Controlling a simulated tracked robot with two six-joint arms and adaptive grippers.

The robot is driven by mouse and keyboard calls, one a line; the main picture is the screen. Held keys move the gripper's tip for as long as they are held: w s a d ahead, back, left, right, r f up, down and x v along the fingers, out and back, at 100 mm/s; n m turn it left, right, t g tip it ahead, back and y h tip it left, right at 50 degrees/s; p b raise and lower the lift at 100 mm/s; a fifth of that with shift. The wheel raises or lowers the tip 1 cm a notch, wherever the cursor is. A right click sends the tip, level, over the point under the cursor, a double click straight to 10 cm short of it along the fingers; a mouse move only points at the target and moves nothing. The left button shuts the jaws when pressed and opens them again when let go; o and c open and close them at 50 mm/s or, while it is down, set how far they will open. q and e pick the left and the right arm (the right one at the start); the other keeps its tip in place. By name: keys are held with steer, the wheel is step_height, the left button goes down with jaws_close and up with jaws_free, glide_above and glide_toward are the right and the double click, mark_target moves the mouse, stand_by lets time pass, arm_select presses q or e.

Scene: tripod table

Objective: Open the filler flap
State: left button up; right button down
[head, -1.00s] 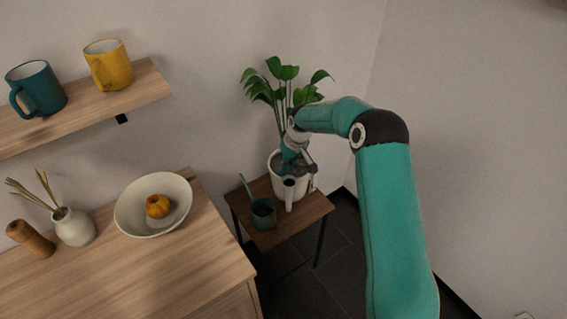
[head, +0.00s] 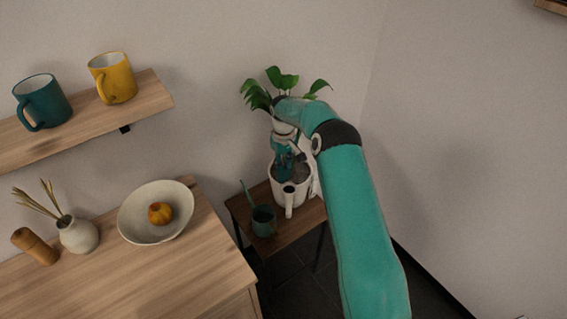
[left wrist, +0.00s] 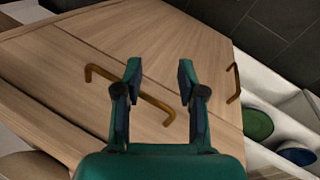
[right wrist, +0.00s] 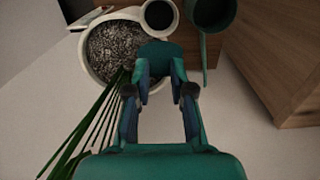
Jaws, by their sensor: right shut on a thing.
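The white planter (head: 276,186) stands on a small wooden side table and holds a leafy plant. Its white filler spout (head: 289,201) is at the front, and its dark round mouth shows uncovered in the right wrist view (right wrist: 158,14). A teal rounded piece that looks like the filler flap (right wrist: 163,58) stands beside the mouth, between the fingertips of my right gripper (right wrist: 160,88). The gripper is shut on it; in the head view the gripper (head: 288,163) is over the planter, partly hidden by my arm. My left gripper (left wrist: 160,72) is open and empty before a wooden cabinet front.
A wooden cabinet (head: 190,270) with a bowl (head: 137,226) is further left. Plant stems (right wrist: 88,135) pass close to my right gripper.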

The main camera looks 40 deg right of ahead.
steer(key=c, duration=1)
jaws_free()
steer(key=shift+s, duration=0.1)
step_height(320, 180, up, 12)
steer(key=shift+f, duration=0.1)
